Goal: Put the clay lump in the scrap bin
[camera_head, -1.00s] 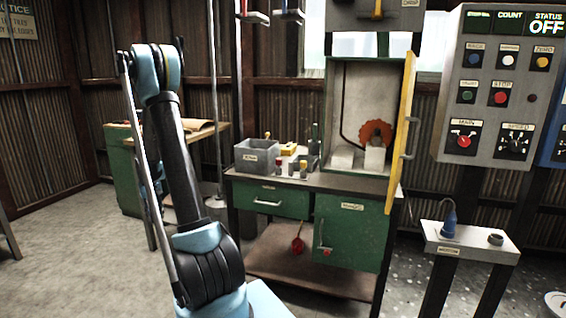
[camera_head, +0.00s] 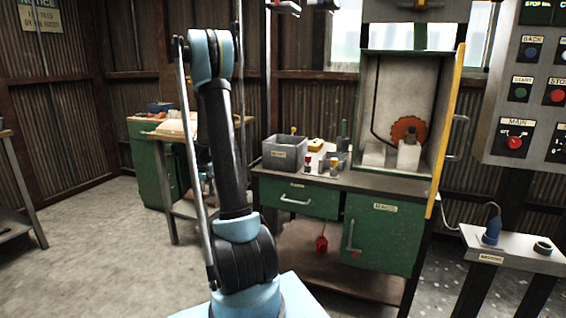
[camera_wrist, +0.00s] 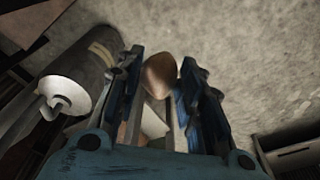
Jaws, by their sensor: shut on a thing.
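In the wrist view my gripper (camera_wrist: 161,65) is shut on a brown, rounded clay lump (camera_wrist: 158,76), held between the blue-grey fingers above a pale grey floor. In the head view my arm rises in front, and the gripper and lump cannot be made out there. I cannot tell for certain which thing is the scrap bin. A grey open box (camera_head: 286,153) with a small label too blurred to read stands on the green workbench's left end.
The green workbench (camera_head: 384,230) holds small items and a cabinet with an orange toothed wheel (camera_head: 408,130). Its yellow door (camera_head: 447,135) is open. A green-sided table (camera_head: 155,165) stands at back left. Bare floor (camera_head: 100,255) lies at front left. A grey cylinder (camera_wrist: 80,72) shows in the wrist view.

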